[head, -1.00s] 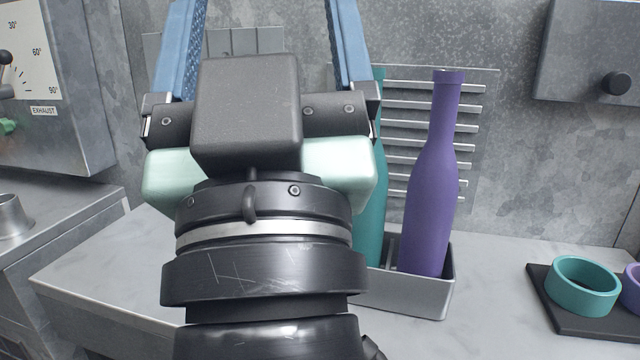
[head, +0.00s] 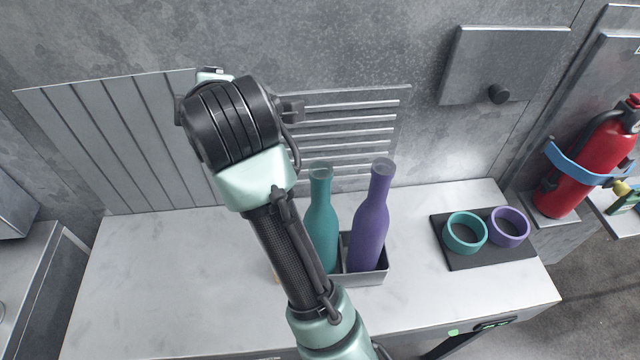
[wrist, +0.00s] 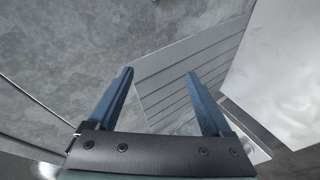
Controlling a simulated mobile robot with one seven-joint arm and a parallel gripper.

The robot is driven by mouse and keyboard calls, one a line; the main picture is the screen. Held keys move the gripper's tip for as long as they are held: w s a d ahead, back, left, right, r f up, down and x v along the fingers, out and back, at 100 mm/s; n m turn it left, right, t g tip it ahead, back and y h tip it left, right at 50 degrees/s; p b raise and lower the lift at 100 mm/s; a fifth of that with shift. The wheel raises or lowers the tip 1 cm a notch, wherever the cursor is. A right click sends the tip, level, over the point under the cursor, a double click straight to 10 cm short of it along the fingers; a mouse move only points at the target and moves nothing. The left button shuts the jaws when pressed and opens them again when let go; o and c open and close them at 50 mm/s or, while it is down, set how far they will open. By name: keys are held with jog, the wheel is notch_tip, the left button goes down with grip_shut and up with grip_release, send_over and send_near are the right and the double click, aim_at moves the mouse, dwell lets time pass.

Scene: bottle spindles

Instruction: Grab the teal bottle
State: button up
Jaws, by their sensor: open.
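The teal bottle (head: 321,222) stands upright in a grey metal holder (head: 372,277) on the counter, left of the purple bottle (head: 370,224). My arm hides part of its lower left side. In the wrist view my gripper (wrist: 160,88) is open, with its two blue fingers apart and nothing between them. It faces the wall and a slatted panel. In the head view the fingers are hidden behind my wrist, up and left of the bottles. No bottle shows in the wrist view.
A black base with a teal ring (head: 464,233) and a purple ring (head: 509,227) lies right of the holder. The counter (head: 150,290) is clear on the left. A grey wall box (head: 505,65) with a knob and a red fire extinguisher (head: 590,165) are at the right.

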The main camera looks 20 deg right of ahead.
jog(key=s+d+r+n+g+p, duration=0.1)
jog(key=s+d+n+g+p, duration=0.4)
jog(key=p, duration=0.6)
jog(key=r+n+g+h+p, duration=0.1)
jog(key=n+g+p, duration=0.2)
jog(key=g+p, duration=0.55)
send_over(321, 199)
jog(key=w+p, duration=0.2)
jog(key=shift+a+t, duration=0.2)
jog(key=shift+t, duration=0.75)
jog(key=f+b, duration=0.1)
jog(key=f, duration=0.1)
jog(key=f+b, duration=0.4)
jog(key=shift+s+d+f, duration=0.1)
jog(key=shift+s+d, duration=0.05)
jog(key=shift+s, duration=0.25)
jog(key=shift+d+f+p, duration=0.15)
jog(key=shift+f+p, duration=0.4)
jog(key=shift+f, duration=1.2)
jog(key=shift+d+f+p, duration=0.15)
jog(key=shift+f+p, duration=0.4)
jog(key=shift+f, duration=1.15)
grip_shut()
jog(key=shift+w+r, duration=0.1)
